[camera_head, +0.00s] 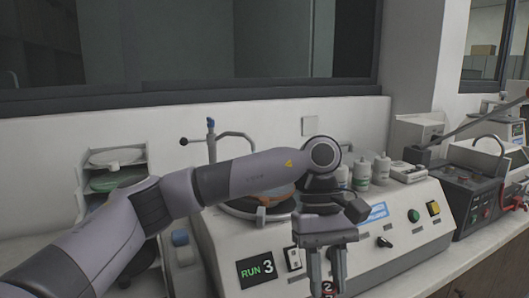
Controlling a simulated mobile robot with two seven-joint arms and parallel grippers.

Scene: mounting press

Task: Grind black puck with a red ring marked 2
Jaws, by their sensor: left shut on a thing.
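My left gripper (328,284) points down in front of the grinder, near the bottom edge of the picture. It is shut on the black puck (328,290), of which only a small part with red and a white 2 shows; the rest is cut off by the frame. The white grinder (345,255) stands behind the gripper. Its round wheel (262,207) is partly hidden by my left arm. A dark display (255,270) on its sloped front reads RUN 3. My right gripper is not in view.
Several white bottles (381,168) stand on the grinder's back right. Green (414,216) and yellow (433,208) buttons sit on its front. A dark machine (470,195) with a long lever stands to the right. A shelf with discs (115,168) stands at left.

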